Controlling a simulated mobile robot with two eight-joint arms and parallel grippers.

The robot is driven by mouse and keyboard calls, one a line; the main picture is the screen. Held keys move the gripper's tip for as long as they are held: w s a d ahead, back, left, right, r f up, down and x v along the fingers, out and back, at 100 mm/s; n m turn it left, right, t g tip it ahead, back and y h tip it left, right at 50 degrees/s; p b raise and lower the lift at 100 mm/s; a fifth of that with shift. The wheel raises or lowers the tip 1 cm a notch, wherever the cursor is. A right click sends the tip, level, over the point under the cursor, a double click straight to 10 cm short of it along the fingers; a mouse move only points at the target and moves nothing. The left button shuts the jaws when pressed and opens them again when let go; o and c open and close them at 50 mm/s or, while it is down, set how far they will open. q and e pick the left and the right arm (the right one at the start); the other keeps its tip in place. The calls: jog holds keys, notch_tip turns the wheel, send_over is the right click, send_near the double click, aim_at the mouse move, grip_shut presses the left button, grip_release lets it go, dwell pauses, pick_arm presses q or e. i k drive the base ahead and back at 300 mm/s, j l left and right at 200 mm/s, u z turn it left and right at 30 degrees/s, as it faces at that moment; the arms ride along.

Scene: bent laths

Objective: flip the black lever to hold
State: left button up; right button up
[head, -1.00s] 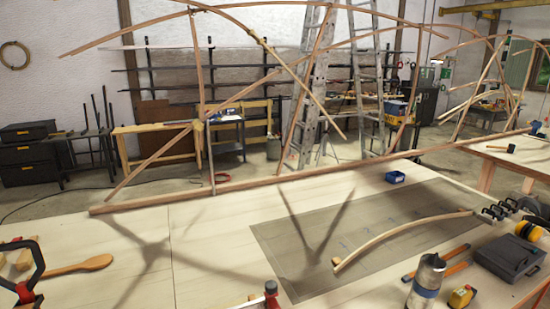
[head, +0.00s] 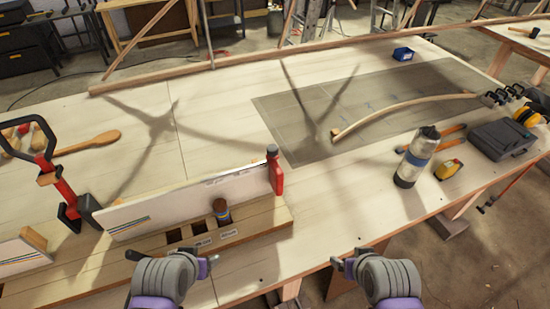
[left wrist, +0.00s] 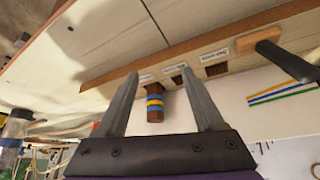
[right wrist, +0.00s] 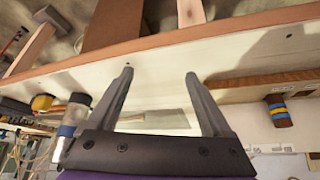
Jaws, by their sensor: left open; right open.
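The black lever (head: 133,255) sits at the left part of a slotted wooden base (head: 262,222), left of its labelled slots. In the left wrist view the lever (left wrist: 287,62) extends from a wooden block (left wrist: 260,40) at the right. The labels are too small to read. A brown peg with blue and yellow bands (head: 221,211) stands at the base. My left gripper (head: 208,263) is open and empty, right of the lever and apart from it. My right gripper (head: 343,265) is open and empty in front of the table's near edge, far from the lever.
A white board (head: 190,195) stands along the base, with a red clamp (head: 275,172) at its right end. Another red clamp (head: 62,190) is at left. A metal bottle (head: 415,158), a yellow tape measure (head: 448,169) and a dark case (head: 500,138) lie right.

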aim_at(135, 256)
jog(key=u, duration=1.75)
jog(key=k+j, duration=0.1)
jog(key=j, duration=0.15)
jog(key=k+j+u, duration=0.15)
jog(key=j, duration=0.15)
